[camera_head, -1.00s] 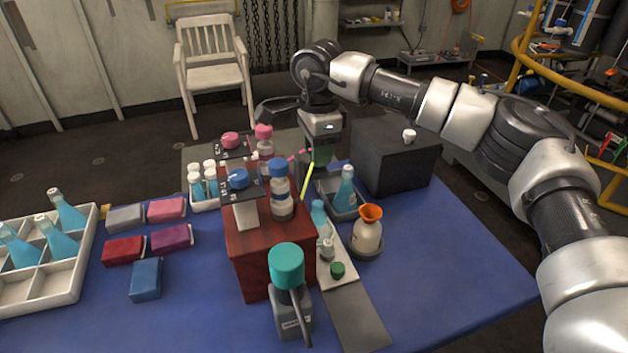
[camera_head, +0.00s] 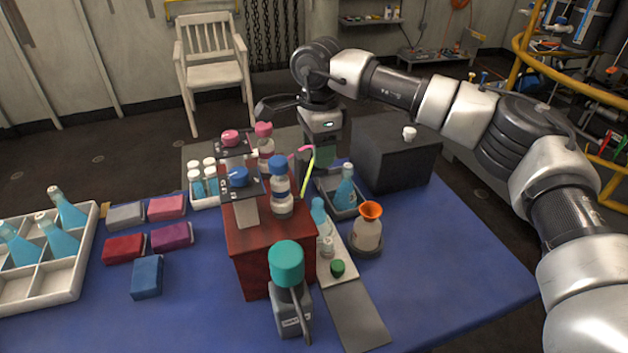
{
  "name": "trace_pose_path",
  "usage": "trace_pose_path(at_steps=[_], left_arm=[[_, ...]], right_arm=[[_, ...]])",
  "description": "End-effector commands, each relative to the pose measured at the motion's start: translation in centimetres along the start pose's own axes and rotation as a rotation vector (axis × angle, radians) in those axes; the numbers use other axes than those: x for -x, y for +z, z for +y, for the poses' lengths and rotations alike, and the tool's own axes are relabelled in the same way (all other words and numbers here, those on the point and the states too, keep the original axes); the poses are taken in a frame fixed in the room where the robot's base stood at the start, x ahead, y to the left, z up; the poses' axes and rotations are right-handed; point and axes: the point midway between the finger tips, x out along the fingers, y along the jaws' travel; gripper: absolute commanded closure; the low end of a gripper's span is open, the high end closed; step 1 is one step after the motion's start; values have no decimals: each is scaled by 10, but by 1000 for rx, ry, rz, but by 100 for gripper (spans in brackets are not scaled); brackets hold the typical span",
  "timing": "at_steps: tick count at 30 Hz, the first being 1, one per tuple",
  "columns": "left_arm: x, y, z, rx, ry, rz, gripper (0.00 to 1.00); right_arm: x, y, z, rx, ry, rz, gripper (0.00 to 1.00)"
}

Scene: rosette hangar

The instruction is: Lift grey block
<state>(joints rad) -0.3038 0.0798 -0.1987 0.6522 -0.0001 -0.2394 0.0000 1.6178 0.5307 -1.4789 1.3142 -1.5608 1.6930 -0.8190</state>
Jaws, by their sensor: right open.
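The grey block (camera_head: 126,216) lies on the blue table at the left, beside the pink block (camera_head: 166,208) and behind the dark red block (camera_head: 124,249). It is in full view and nothing holds it. My right gripper (camera_head: 322,152) hangs pointing down at the back of the table, behind the bottles and far to the right of the grey block. It is open, with its fingertips partly hidden. My left gripper is not in view.
A purple block (camera_head: 171,237) and a blue block (camera_head: 147,278) lie near the grey one. A white divided crate (camera_head: 72,283) stands left. A red-brown box (camera_head: 262,262) with bottles and a dark box (camera_head: 393,165) stand between or near my arm. The right front table is clear.

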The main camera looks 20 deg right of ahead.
Motion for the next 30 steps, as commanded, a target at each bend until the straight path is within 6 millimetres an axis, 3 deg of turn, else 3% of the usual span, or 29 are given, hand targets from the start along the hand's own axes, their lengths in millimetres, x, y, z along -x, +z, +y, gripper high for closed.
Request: trace_pose_path(at_steps=[3,8,30], left_arm=[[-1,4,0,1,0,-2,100],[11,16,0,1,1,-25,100],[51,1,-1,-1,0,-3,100]], right_arm=[[0,0,0,0,0,0,45],[16,0,0,0,0,0,45],[71,0,0,0,0,0,45]])
